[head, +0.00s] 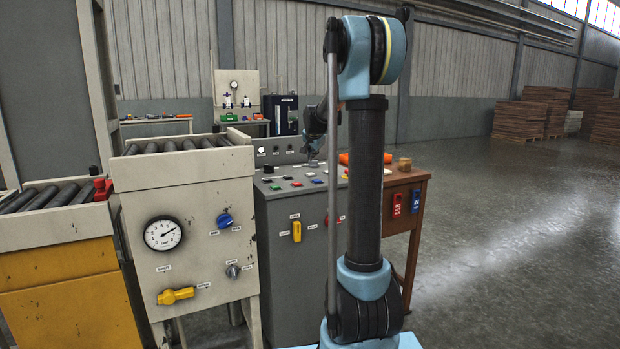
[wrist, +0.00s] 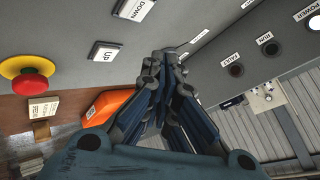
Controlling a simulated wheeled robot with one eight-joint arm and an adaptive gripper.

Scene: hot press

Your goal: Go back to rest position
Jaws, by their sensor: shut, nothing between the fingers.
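My gripper (wrist: 163,70) is shut and empty. In the wrist view its closed fingers point toward the grey control panel (wrist: 65,20). It is apart from the white UP button (wrist: 104,52) and the white DOWN button (wrist: 133,8), which sit to its upper left. In the head view my arm stands upright in front of the grey control console (head: 290,230), and my gripper (head: 313,155) hangs above the console's top, small and partly hidden behind the arm.
A red mushroom button on a yellow base (wrist: 28,76) and an orange object (wrist: 108,105) lie left of my gripper. A wooden table (head: 405,177) stands right of the console. A roller conveyor unit (head: 190,230) with a gauge stands left. The floor at right is clear.

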